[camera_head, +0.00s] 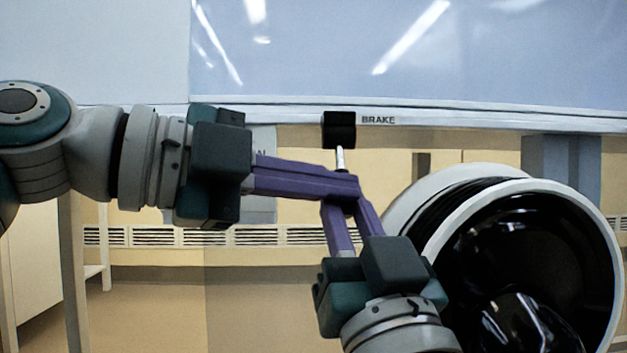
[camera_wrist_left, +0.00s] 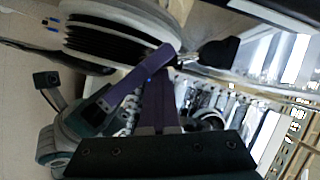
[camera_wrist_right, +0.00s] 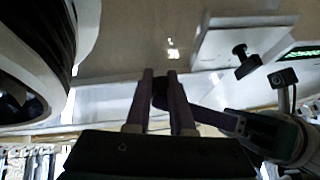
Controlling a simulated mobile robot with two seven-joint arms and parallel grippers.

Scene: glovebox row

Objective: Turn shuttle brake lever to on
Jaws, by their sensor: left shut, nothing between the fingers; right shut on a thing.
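The brake lever has a black hub (camera_head: 340,129) under the window sill, beside the word BRAKE. Its silver shaft (camera_head: 340,158) points down from the hub. The hub and shaft also show in the left wrist view (camera_wrist_left: 217,51). My right gripper (camera_head: 342,195) comes up from below, its fingers around the lever's lower end, which they hide. In the right wrist view a dark piece (camera_wrist_right: 160,92) sits between its fingertips. My left gripper (camera_head: 350,182) reaches in from the left, shut and empty. Its tips overlap the right fingertips in view; I cannot tell whether they touch.
A large round port (camera_head: 430,205) with a white rim and black interior stands right of my right gripper. A pale panel (camera_head: 265,145) is partly hidden behind my left gripper. The right wrist view shows another black knob (camera_wrist_right: 246,61) and a green display (camera_wrist_right: 304,52).

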